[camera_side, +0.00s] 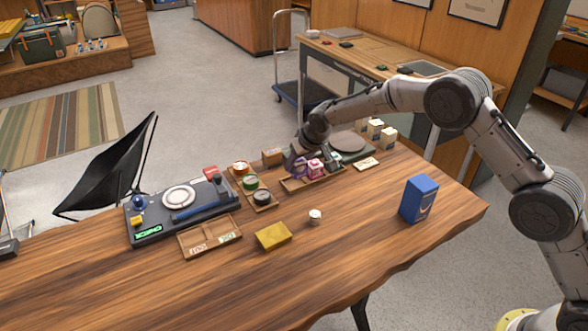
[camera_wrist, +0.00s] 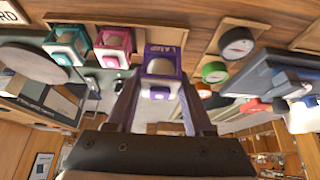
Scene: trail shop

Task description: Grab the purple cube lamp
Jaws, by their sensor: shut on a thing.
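The purple cube lamp (camera_wrist: 162,70) is a small purple-framed cube with a pale round bulb inside and lettering on its edge. In the wrist view it sits between the two fingers of my gripper (camera_wrist: 158,95), which are shut on it. In the side view my gripper (camera_side: 295,158) is at the wooden tray (camera_side: 312,182), and the purple lamp (camera_side: 299,169) is partly hidden by it. A pink cube lamp (camera_side: 316,168) and a teal one (camera_side: 332,163) stand beside it in the tray. I cannot tell whether the purple lamp touches the tray.
Round compasses or tins (camera_side: 251,182) sit in a tray to the left. Beyond them is a dark scale-like device (camera_side: 180,210). A blue box (camera_side: 418,199), a yellow box (camera_side: 273,236) and a small white item (camera_side: 315,216) stand nearer the front. The front right tabletop is mostly clear.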

